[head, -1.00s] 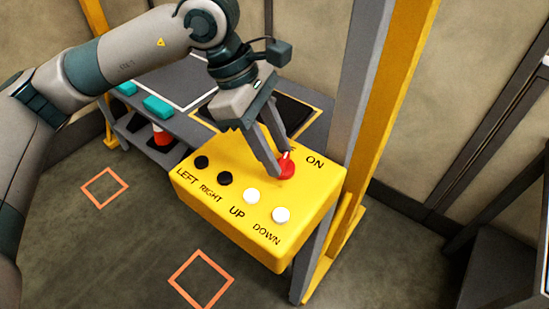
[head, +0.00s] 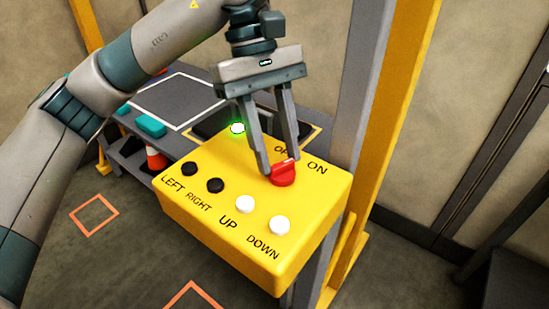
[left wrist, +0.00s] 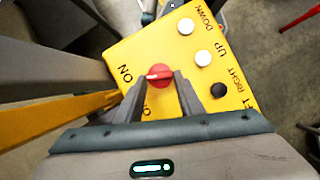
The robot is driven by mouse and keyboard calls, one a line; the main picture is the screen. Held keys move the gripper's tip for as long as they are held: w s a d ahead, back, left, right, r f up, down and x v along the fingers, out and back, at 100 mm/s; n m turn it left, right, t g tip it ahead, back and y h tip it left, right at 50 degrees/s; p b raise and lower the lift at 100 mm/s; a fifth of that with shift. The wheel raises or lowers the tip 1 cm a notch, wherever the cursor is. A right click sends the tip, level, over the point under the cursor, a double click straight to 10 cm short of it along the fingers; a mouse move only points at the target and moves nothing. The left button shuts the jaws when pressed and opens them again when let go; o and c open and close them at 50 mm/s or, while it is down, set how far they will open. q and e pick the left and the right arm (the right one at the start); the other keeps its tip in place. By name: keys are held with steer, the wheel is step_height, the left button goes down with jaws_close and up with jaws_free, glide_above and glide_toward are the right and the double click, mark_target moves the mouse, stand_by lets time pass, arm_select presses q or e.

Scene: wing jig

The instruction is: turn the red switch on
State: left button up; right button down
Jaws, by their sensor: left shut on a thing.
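The red switch (head: 284,176) is a round knob on top of the yellow control box (head: 225,235), beside the OFF and ON labels. My left gripper (head: 280,163) comes down from above, its two fingers on either side of the knob, shut on it. In the left wrist view the red switch (left wrist: 160,75) sits between the fingertips, and its white mark points toward the ON label (left wrist: 125,73). A green lamp (head: 237,128) glows at the back of the box. The OFF label is partly hidden by a finger. My right gripper is not in view.
Black LEFT and RIGHT buttons (head: 202,177) and white UP and DOWN buttons (head: 262,214) line the front of the box. A grey and yellow post (head: 365,130) rises close behind its right side. A low table (head: 180,100) stands behind.

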arm_select(q)
steer(key=shift+w+d+m+y+b, duration=0.15)
steer(key=shift+m+y+b, duration=0.35)
steer(key=shift+m, duration=0.7)
steer(key=shift+d+m+g, duration=0.1)
steer(key=shift+m+g, duration=0.2)
steer(key=shift+m, duration=0.3)
steer(key=shift+d+r+m+y, duration=0.1)
steer(key=shift+m+y, duration=0.4)
steer(key=shift+m, duration=0.1)
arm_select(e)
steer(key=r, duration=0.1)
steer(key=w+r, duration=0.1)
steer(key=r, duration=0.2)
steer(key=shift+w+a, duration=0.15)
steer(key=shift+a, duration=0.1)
arm_select(q)
steer(key=o, duration=1.1)
steer(key=shift+c, duration=0.2)
